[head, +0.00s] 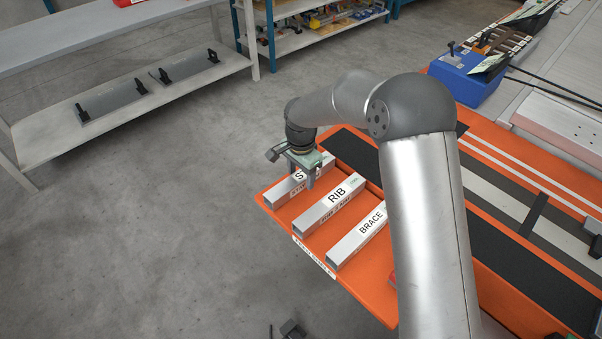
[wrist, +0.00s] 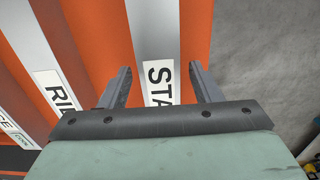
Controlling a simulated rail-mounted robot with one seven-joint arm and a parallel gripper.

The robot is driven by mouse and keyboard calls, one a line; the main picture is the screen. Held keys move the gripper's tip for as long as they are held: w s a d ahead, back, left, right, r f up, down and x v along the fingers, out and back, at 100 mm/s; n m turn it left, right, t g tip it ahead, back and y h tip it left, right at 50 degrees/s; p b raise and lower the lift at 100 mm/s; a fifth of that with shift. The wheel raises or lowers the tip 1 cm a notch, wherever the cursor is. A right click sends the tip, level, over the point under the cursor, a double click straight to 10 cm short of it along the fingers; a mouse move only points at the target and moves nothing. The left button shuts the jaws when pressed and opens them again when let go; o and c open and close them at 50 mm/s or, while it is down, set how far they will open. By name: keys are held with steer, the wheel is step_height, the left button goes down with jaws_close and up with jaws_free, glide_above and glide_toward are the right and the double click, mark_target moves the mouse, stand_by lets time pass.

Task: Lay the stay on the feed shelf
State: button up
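The stay is a long grey bar (head: 285,190) with a white label. In the wrist view the label on the stay (wrist: 154,30) reads "STA", with the rest hidden by my gripper. My gripper (head: 311,180) is over the stay, pointing down. In the wrist view its two fingers (wrist: 159,70) are spread on either side of the bar, with an orange gap between the bar and the right finger. Nothing is held between them.
The rib bar (head: 329,204) and the brace bar (head: 358,235) lie beside the stay on the same shelf, with orange strips between them. Open floor lies left of the shelf. A grey rack (head: 120,100) stands at the upper left. A blue box (head: 468,78) sits at the upper right.

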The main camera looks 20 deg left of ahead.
mark_target(301, 175)
step_height(301, 175, up, 11)
steer(key=s+d+r+n, duration=0.1)
steer(key=s+d+r, duration=0.15)
steer(key=d, duration=0.25)
steer(key=s+d+r+n, duration=0.1)
steer(key=d+r, duration=0.2)
steer(key=d, duration=0.3)
steer(key=s+d+f+n, duration=0.2)
steer(key=s+d+n, duration=0.2)
steer(key=s+d, duration=1.6)
steer(key=s, duration=0.3)
steer(key=shift+n, duration=0.3)
